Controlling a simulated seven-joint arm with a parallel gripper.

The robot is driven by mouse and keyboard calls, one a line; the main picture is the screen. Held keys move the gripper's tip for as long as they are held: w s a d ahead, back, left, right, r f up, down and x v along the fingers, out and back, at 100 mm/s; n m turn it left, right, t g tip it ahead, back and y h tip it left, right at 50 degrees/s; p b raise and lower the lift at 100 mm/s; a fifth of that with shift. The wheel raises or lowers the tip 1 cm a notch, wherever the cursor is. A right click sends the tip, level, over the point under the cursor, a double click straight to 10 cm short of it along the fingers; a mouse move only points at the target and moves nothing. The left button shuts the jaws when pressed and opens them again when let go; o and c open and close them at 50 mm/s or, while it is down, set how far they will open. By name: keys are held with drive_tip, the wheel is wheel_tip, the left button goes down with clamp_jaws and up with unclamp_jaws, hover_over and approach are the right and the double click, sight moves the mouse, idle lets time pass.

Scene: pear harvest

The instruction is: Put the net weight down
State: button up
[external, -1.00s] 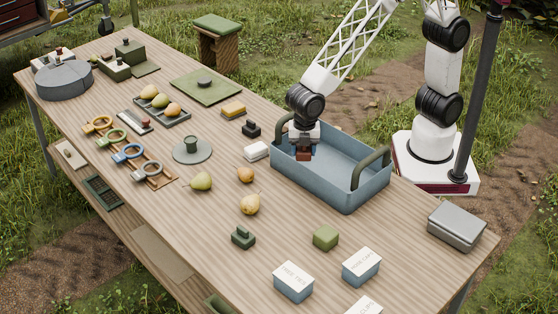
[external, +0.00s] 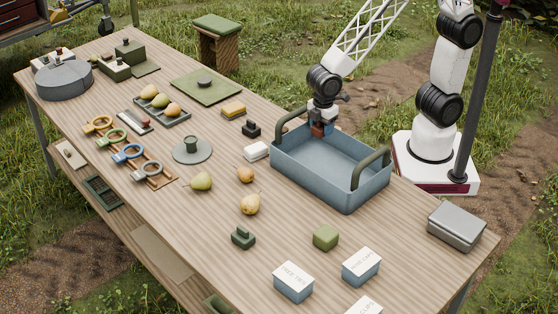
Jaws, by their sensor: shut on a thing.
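My gripper (external: 322,116) is shut on a small reddish-brown block (external: 317,130), which I take to be the net weight. The fingers partly hide the block. My gripper points down over the far-left part of the blue tub (external: 345,198), and the block overlaps the tub's inside in the picture. I cannot tell whether the block touches the tub or hangs above its floor.
The tub has dark green handles (external: 371,165). A white block (external: 256,150) and a black knobbed block (external: 251,130) stand to its left. Loose pears (external: 250,204) lie nearer the camera. A grey case (external: 456,226) is at the right. Bare wood shows around the green cube (external: 325,237).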

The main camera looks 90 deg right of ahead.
drive_tip(key=shift+s+d, duration=0.2)
drive_tip(key=shift+d, duration=0.05)
hover_over(320, 167)
drive_tip(key=shift+f, duration=2.55)
drive_tip(key=shift+f, duration=0.15)
drive_tip(key=shift+f, duration=3)
drive_tip(key=shift+f, duration=0.1)
drive_tip(key=shift+f, duration=1.75)
drive_tip(key=shift+f, duration=0.15)
drive_tip(key=o, duration=1.1)
